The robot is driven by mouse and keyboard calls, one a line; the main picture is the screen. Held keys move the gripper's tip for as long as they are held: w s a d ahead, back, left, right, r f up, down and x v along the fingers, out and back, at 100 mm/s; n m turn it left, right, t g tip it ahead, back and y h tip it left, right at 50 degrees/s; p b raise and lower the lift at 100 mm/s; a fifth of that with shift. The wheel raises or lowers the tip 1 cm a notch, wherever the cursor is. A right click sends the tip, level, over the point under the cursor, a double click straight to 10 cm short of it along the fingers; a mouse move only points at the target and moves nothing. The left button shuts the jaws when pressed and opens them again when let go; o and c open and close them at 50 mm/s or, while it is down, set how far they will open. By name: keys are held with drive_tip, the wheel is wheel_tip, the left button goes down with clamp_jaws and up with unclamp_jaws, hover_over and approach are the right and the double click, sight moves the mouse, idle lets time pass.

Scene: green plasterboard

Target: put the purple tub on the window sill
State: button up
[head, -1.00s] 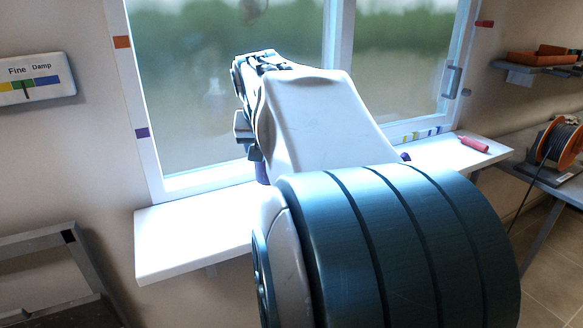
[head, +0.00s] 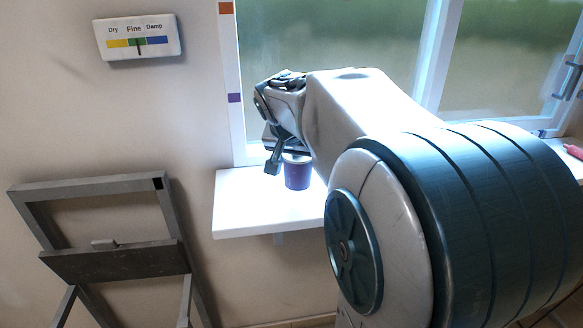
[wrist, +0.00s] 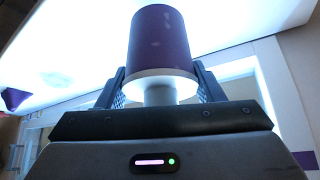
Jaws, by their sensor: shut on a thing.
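The purple tub (head: 297,174) is upright at the left part of the white window sill (head: 245,205) in the head view. My gripper (head: 284,152) is at its top end, partly hidden by my arm. In the wrist view, the tub (wrist: 163,40) fills the top middle, its pale rim towards me. My gripper's dark fingers (wrist: 160,92) stand on either side of a white part at that rim, shut on the tub. I cannot tell whether the tub's base touches the sill or hangs just above it.
The sill's left end is clear. The window (head: 330,40) stands behind it. A grey folding frame (head: 115,262) leans at the lower left, and a dial sign (head: 138,38) hangs above. A purple thing (wrist: 15,98) shows at the wrist view's left edge. A red object (head: 573,151) lies far right.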

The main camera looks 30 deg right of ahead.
sight(298, 171)
drive_tip(key=shift+f, duration=1.65)
drive_tip(key=shift+f+b, duration=0.2)
drive_tip(key=shift+b, duration=0.15)
drive_tip(key=o, duration=1.1)
drive_tip(key=shift+r, duration=0.15)
